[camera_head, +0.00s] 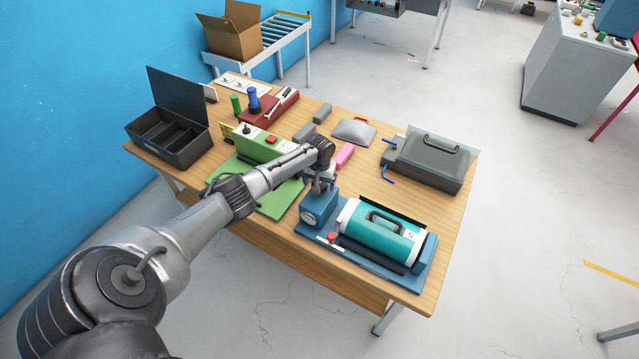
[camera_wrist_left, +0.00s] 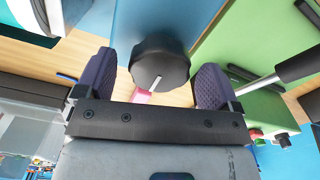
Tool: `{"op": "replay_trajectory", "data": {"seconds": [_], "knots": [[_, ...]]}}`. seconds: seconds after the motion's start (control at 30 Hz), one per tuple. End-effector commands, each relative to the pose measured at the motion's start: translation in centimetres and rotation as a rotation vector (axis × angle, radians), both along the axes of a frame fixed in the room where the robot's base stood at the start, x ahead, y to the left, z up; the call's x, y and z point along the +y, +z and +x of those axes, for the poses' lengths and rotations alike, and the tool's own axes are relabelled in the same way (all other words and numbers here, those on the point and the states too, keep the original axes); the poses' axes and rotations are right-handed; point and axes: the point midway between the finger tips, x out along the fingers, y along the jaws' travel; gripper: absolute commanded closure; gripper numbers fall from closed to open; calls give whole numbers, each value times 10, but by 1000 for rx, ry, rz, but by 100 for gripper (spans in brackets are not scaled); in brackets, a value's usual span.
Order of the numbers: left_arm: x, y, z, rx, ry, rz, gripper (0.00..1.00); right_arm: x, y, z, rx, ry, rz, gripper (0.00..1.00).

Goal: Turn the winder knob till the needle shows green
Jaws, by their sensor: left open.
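The blue winder (camera_head: 424,268) stands at the table's front right, with a teal roll (camera_head: 385,240) on it. Its round gauge (camera_head: 309,218) faces the front; the needle is too small to read. In the left wrist view, the black ribbed winder knob (camera_wrist_left: 160,62) has a pale pointer line on its face. My left gripper (camera_wrist_left: 156,74) is open, with one purple-grey finger on each side of the knob and visible gaps to it. In the head view, my left gripper (camera_head: 318,184) is above the gauge housing and hides the knob. My right gripper is not in view.
A green machine (camera_head: 258,146) stands left of the winder on the wooden table (camera_head: 270,238). A grey case (camera_head: 432,163) lies behind right, an open black toolbox (camera_head: 172,150) at far left. A pink block (camera_head: 345,154) and a grey pouch (camera_head: 353,132) lie behind my gripper.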

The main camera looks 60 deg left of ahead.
Motion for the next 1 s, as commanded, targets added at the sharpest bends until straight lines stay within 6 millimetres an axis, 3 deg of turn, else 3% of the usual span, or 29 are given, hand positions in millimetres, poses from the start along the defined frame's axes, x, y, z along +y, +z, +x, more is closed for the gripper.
{"op": "replay_trajectory", "data": {"seconds": [0.4,0.9,1.0], "knots": [[0,-4,0,-1,0,1,13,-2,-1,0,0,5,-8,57],[0,-4,0,-1,0,1,61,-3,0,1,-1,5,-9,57],[0,-4,0,-1,-2,1,61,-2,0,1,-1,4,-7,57]]}}
